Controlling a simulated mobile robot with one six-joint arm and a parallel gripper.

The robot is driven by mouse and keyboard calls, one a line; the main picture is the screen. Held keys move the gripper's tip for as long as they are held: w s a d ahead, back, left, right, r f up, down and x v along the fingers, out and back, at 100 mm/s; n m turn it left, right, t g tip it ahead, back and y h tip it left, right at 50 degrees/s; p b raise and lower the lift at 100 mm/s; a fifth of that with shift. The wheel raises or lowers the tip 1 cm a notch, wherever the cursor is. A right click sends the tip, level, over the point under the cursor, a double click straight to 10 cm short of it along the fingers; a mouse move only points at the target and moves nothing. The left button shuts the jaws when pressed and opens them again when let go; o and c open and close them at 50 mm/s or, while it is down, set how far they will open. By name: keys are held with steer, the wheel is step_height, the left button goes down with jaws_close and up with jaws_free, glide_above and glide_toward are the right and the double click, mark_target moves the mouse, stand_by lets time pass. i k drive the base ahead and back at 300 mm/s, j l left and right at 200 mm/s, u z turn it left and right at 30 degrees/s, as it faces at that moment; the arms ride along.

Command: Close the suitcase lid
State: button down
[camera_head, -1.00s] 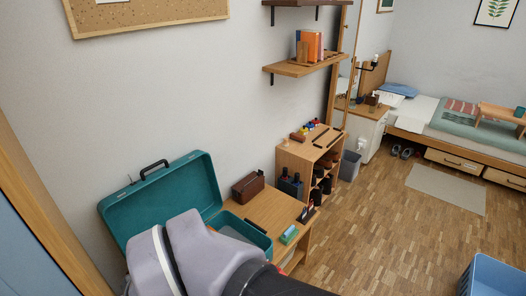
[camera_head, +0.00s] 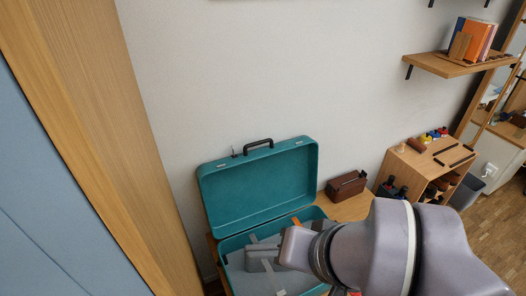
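A teal suitcase stands open on a wooden table against the wall. Its lid (camera_head: 262,186) is raised, leaning back toward the wall, with a black handle (camera_head: 258,144) on its top edge. The suitcase base (camera_head: 313,212) lies below, holding grey contents and a bit of orange, partly hidden by my arm. My gripper (camera_head: 265,258) is over the base, in front of the lid and apart from it as far as I can see. Its fingers are small and blend with the grey contents, so their opening is unclear.
A brown box (camera_head: 346,186) sits on the table right of the suitcase. A low wooden shelf unit (camera_head: 420,166) with dark bottles and small items stands farther right. A wall shelf (camera_head: 450,64) holds books. A wooden cabinet edge (camera_head: 108,130) rises at the left.

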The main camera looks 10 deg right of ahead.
mark_target(245, 190)
steer(key=i+l, duration=0.1)
steer(key=l, duration=0.3)
steer(key=i+l, duration=0.15)
steer(key=l, duration=0.25)
steer(key=i+l, duration=0.1)
steer(key=l, duration=0.3)
steer(key=i+l, duration=0.15)
steer(key=l, duration=0.25)
steer(key=i+l, duration=0.1)
steer(key=l, duration=0.3)
steer(key=i+l, duration=0.15)
steer(key=l, duration=0.25)
steer(key=i+l, duration=0.1)
steer(key=l, duration=0.3)
